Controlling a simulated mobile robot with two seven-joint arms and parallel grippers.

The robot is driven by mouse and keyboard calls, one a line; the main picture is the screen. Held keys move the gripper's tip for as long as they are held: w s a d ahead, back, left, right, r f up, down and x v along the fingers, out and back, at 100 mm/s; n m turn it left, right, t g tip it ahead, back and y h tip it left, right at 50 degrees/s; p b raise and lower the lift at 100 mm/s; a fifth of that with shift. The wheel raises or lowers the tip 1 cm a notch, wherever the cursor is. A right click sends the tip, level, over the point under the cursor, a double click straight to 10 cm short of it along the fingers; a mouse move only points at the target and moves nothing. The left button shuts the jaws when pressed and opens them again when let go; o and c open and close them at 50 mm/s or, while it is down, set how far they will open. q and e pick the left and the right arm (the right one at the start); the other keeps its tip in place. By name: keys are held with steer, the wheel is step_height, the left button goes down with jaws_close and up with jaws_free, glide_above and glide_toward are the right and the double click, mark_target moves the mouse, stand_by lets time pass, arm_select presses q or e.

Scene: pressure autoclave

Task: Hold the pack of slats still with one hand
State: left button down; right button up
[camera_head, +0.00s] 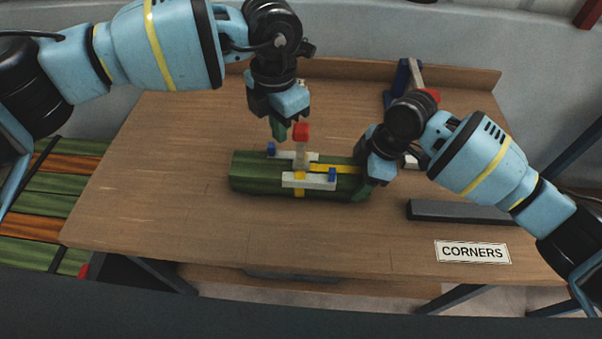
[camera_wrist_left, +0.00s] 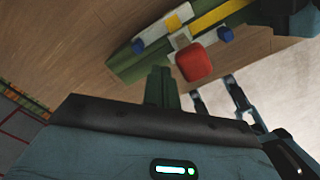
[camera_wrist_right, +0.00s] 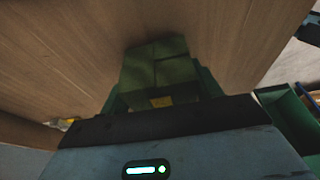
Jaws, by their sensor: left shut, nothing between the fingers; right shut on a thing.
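The pack of slats (camera_head: 250,182) is a green bundle lying flat on the wooden table, with a yellow strap (camera_head: 346,169) along and across it. A clamp-like tool with white bars (camera_head: 296,180), blue ends and a red knob (camera_head: 302,131) sits on its middle. My right gripper (camera_head: 366,183) is shut on the right end of the pack; the right wrist view shows the pack's end (camera_wrist_right: 156,66) between the fingers. My left gripper (camera_head: 279,134) is shut and empty, above and behind the pack, just left of the red knob. The left wrist view also shows the knob (camera_wrist_left: 195,62).
A dark bar (camera_head: 460,211) lies at the right, behind a CORNERS label (camera_head: 472,251). A blue and grey item (camera_head: 402,76) stands at the back right, partly behind my right arm. Green and orange slats (camera_head: 48,205) lie at the left, beyond the table. The table's left side is clear.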

arm_select(q)
step_height(320, 180, up, 8)
steer(key=a, duration=0.1)
stand_by(0.9)
arm_select(e)
steer(key=o, duration=1.2)
steer(key=shift+c, duration=0.2)
steer(key=shift+r, duration=0.1)
steer(key=v, duration=1.1)
steer(key=shift+r, duration=0.4)
steer(key=shift+d, duration=0.15)
